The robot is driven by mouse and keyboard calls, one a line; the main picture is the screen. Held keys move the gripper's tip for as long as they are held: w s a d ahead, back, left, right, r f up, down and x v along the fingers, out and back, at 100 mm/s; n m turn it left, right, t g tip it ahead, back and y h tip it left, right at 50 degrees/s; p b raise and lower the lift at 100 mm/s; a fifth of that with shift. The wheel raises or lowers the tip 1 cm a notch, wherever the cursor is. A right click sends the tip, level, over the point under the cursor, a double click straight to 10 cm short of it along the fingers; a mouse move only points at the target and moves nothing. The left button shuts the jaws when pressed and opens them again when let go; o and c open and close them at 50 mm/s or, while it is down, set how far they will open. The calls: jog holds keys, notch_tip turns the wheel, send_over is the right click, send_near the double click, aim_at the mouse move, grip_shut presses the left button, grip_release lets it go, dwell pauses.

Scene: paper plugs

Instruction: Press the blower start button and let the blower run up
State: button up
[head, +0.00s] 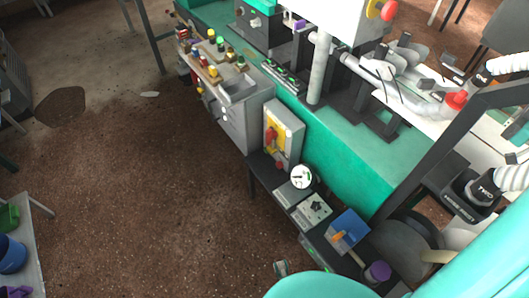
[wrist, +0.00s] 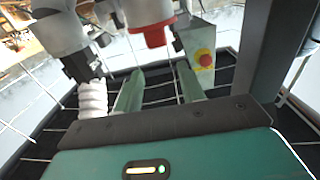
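My gripper (wrist: 159,70) shows in the wrist view as two pale green fingers set apart, with nothing held between them. Beyond the right finger is a grey-green box (wrist: 199,32) with a red mushroom button (wrist: 204,58) on a yellow ring. The fingers look apart from this button. I cannot tell which control is the blower start button. In the head view, a red knob on yellow (head: 388,9) sits on a white cabinet at the top, and a grey box (head: 285,128) carries a yellow plate with a red handle (head: 270,137). My gripper does not show in the head view.
A grey console (head: 230,88) with several coloured knobs stands along the teal machine (head: 345,150). A round gauge (head: 301,176) and a blue box (head: 349,229) sit on a low dark bench. In the wrist view, a red-collared white cylinder (wrist: 150,15) is ahead. The brown floor at left is mostly open.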

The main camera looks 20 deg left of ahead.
grip_shut()
dwell(1.5)
